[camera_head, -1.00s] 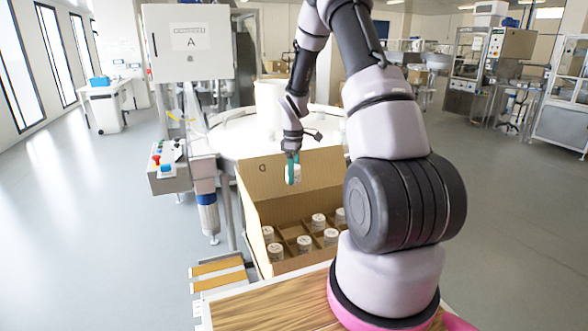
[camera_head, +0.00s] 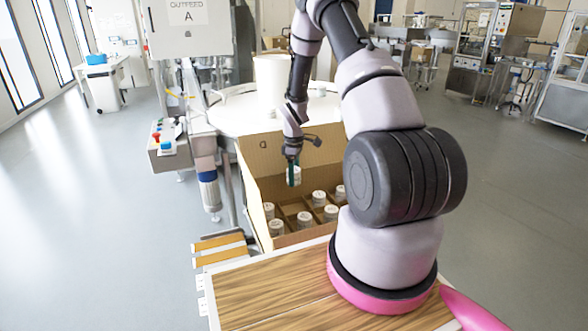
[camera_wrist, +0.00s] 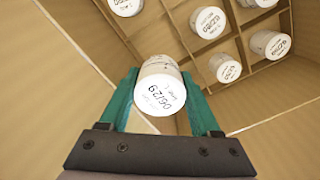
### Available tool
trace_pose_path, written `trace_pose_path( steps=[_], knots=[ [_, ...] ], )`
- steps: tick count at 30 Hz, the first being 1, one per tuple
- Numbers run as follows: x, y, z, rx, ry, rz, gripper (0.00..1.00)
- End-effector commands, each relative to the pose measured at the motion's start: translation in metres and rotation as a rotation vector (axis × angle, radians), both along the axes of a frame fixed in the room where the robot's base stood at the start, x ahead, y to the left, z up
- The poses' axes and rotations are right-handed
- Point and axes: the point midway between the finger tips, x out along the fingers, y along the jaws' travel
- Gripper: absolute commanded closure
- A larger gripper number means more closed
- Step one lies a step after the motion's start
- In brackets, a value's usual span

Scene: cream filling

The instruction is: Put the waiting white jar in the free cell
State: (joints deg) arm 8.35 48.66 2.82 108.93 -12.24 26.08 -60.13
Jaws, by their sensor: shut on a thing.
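My gripper (camera_head: 293,174) is shut on a white jar (camera_head: 296,176) and holds it above the open cardboard box (camera_head: 262,168). In the wrist view the held jar (camera_wrist: 160,86) sits between the two green fingers, its lid printed with dark text facing the camera. The box is split by cardboard dividers into cells, and several white jars (camera_head: 305,218) stand in them. In the wrist view, jars (camera_wrist: 225,68) fill several cells. Part of the box is hidden behind my arm, so I cannot tell from the head view which cell is free.
A round white table (camera_head: 232,113) with a large white cylinder (camera_head: 272,82) stands behind the box. A control box with buttons (camera_head: 168,150) is at its left. A wood-topped surface (camera_head: 270,292) lies in front. Box walls and flaps rise around the cells.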

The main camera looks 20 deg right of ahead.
Motion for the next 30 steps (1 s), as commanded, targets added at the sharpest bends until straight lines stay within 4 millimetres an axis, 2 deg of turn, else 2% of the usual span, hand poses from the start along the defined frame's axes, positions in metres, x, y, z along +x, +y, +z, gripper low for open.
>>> trace_pose_path(
  steps=[30],
  knots=[
    [0.0, 0.0, -0.103, 0.001, 0.001, 0.0, 0.95]
  ],
)
